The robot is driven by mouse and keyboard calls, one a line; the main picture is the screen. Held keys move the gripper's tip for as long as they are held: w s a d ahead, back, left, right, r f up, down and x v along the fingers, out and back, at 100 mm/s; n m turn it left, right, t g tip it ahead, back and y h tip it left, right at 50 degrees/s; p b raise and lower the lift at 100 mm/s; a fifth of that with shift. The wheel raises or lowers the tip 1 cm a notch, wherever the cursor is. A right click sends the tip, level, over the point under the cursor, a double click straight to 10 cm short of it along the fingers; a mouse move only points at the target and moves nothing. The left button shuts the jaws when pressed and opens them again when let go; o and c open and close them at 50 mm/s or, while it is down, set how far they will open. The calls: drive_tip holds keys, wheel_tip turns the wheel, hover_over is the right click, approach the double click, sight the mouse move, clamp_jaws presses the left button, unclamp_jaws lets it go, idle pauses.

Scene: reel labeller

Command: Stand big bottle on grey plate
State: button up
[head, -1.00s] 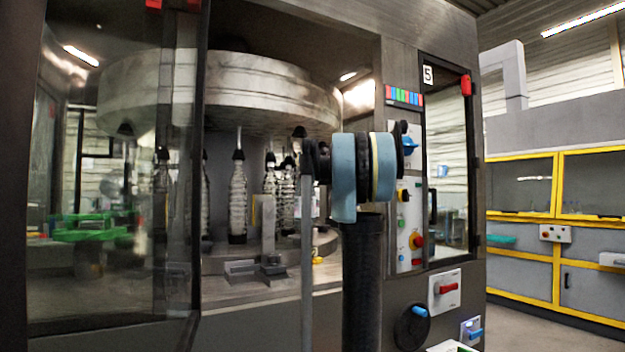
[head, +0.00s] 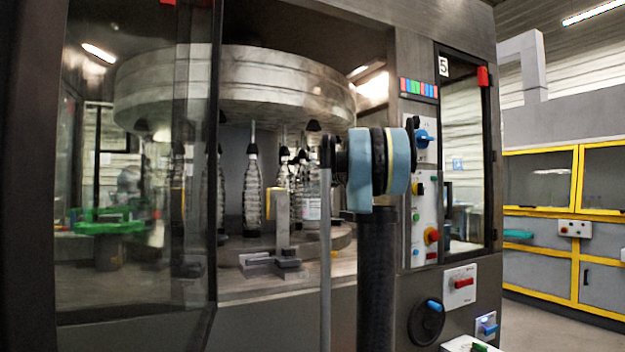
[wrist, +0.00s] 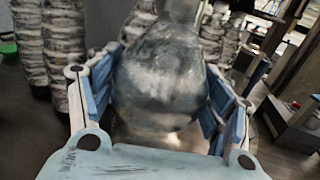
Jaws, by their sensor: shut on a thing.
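The big bottle (wrist: 160,75) is clear and rounded, and it fills the middle of the wrist view with its neck toward the top. My gripper (wrist: 160,105) has blue-padded fingers shut on it from both sides. The bottle's base is hidden in the wrist view. In the head view my own arm hides the gripper. A clear bottle with a pale label (head: 312,205) shows just left of my arm; I cannot tell whether it is the held one. A low grey plate-like piece (head: 258,262) lies on the machine's deck, perhaps the grey plate.
Several ribbed clear bottles (head: 253,190) hang under black caps below a large metal drum (head: 235,90). A grey upright post (head: 281,220) stands at the deck's front. A glass door (head: 140,200) is at left, and a control panel (head: 425,200) is close right of my arm.

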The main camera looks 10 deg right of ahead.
drive_tip(key=o, duration=2.1)
drive_tip(key=v, duration=1.2)
drive_tip(key=shift+s+a, duration=0.1)
drive_tip(key=shift+s, duration=0.1)
